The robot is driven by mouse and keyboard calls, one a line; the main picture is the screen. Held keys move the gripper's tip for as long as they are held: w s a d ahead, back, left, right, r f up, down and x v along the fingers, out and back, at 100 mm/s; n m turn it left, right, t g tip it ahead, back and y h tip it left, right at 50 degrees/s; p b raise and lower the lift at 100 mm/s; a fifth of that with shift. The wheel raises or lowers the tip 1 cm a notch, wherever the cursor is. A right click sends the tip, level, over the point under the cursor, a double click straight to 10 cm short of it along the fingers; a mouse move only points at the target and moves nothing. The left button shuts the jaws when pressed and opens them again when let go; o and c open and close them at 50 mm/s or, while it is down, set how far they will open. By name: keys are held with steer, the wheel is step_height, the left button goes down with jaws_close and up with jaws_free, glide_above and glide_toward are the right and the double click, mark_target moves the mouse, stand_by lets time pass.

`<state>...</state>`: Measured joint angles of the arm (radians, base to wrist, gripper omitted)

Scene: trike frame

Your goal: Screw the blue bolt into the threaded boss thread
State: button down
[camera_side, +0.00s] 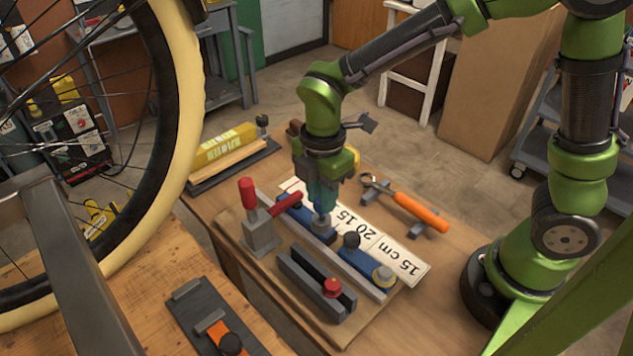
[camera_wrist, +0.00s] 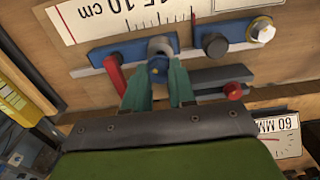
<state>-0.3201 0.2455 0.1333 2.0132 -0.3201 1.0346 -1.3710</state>
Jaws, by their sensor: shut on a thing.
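The blue bolt (camera_wrist: 158,68) shows in the wrist view between the teal fingertips of my gripper (camera_wrist: 160,75). My gripper is shut on it. The grey round boss (camera_wrist: 160,46) is right at the fingertips, on a blue block (camera_wrist: 120,52). In the side view my gripper (camera_side: 322,203) points down over the boss (camera_side: 321,222), with the fingers just above it. The bolt is hidden by the fingers there. How far the bolt sits in the thread cannot be told.
A red-handled clamp (camera_side: 262,232) stands close left of my gripper. A black knob (camera_side: 352,240), a pale hex piece (camera_side: 383,275) and a red knob (camera_side: 332,287) stand nearby. An orange-handled tool (camera_side: 420,211) lies on the right. A bike wheel (camera_side: 186,110) fills the left.

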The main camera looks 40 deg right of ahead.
steer(key=shift+f, duration=1.05)
steer(key=c, duration=0.9)
jaws_free()
steer(key=shift+o, duration=0.2)
step_height(320, 180, up, 17)
steer(key=shift+f, duration=0.1)
